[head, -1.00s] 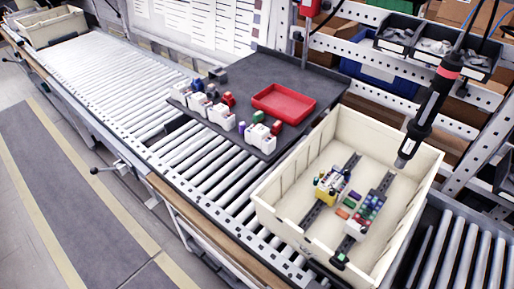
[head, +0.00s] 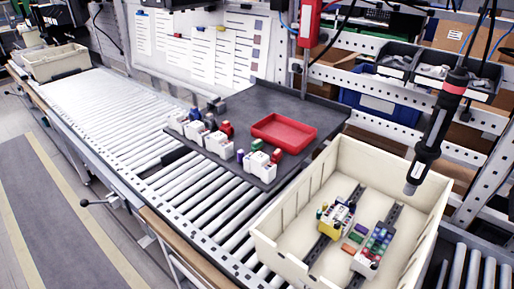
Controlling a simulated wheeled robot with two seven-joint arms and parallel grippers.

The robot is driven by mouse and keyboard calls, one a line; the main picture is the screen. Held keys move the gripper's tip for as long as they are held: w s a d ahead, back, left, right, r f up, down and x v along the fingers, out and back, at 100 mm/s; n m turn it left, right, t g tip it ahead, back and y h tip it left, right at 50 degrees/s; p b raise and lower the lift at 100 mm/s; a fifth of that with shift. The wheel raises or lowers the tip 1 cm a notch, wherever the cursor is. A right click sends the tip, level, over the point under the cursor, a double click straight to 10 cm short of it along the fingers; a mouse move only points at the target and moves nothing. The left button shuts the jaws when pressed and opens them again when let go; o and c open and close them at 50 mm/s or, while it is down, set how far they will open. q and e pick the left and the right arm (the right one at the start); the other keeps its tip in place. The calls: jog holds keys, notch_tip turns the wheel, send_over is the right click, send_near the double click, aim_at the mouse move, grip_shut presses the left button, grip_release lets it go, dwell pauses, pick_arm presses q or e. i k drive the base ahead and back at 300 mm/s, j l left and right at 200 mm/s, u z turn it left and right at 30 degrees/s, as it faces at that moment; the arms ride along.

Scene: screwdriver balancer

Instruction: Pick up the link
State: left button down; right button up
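Neither of my grippers is in the head view. I cannot tell for certain which of the small parts is the link. Dark rails (head: 383,226) lie in the cream bin (head: 300,262), with a yellow and white block (head: 335,217) on one and a white block with coloured tops (head: 373,250) on the other. Small green and orange pieces (head: 352,243) lie between the blocks. White blocks (head: 218,143) and small coloured pieces (head: 227,129) stand along the front of the dark board (head: 235,103).
A red tray (head: 283,131) lies on the dark board. A black screwdriver (head: 437,130) hangs over the bin's right side. A metal rack with grey part bins (head: 398,64) stands behind.

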aim_at(258, 146)
jog(key=j+z, duration=0.15)
jog(key=z, duration=0.5)
jog(key=j+z, duration=0.4)
jog(key=j, duration=0.25)
jog(key=j+z, duration=0.45)
jog(key=j, duration=0.2)
jog(key=k+j, duration=0.1)
jog(key=j, duration=0.4)
jog(key=k+j+z, duration=0.1)
jog(key=j, duration=0.35)
jog(key=k+j, duration=0.1)
jog(key=j, duration=0.4)
jog(key=k+j, duration=0.1)
jog(key=j, duration=0.35)
jog(key=k+j+z, duration=0.1)
jog(key=j, duration=0.35)
